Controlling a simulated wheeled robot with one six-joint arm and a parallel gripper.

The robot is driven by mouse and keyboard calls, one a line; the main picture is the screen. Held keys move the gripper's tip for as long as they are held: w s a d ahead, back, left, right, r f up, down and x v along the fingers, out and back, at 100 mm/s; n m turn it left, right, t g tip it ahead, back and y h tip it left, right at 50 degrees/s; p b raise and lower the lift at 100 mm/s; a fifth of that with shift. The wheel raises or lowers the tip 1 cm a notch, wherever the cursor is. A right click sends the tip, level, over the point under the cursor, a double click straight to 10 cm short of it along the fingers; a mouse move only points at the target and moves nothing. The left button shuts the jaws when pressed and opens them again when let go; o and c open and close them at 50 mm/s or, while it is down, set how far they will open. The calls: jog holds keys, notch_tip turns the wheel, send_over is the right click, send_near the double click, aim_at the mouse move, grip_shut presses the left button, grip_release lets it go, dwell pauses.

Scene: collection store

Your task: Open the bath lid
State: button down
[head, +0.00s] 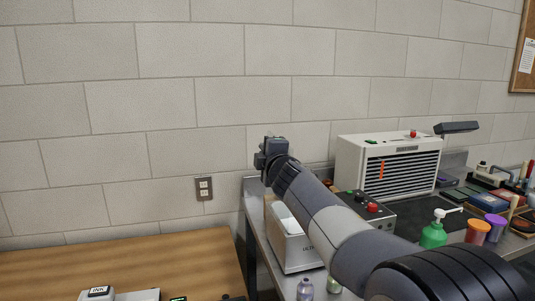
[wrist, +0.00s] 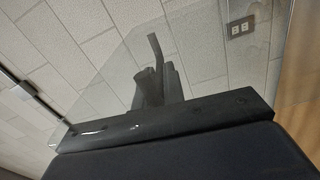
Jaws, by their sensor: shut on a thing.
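The bath is a white box (head: 291,246) with partly hidden lettering beginning "ULT", on the metal bench behind my arm. My gripper (head: 271,152) is raised above it, against the wall, and is shut. A clear, see-through pane, which looks like the bath lid (wrist: 108,82), fills much of the wrist view. My dark gripper fingers (wrist: 153,78) meet at this pane and appear shut on it. The exact grip point is hard to make out. The lid cannot be made out in the head view, and my arm hides part of the bath.
A white slatted cabinet (head: 388,167) and a grey control box with a red knob (head: 365,208) stand right of the bath. A green pump bottle (head: 433,235) and jars are farther right. A wooden table (head: 130,272) is at left. The wall is close behind.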

jog(key=c, duration=1.5)
grip_release()
jog(key=shift+s, duration=0.1)
jog(key=b+v, duration=0.1)
jog(key=v, duration=0.9)
jog(key=shift+s, duration=0.3)
jog(key=shift+d, duration=0.1)
jog(key=p+x, duration=0.1)
jog(key=x, duration=1)
jog(key=shift+d, duration=0.15)
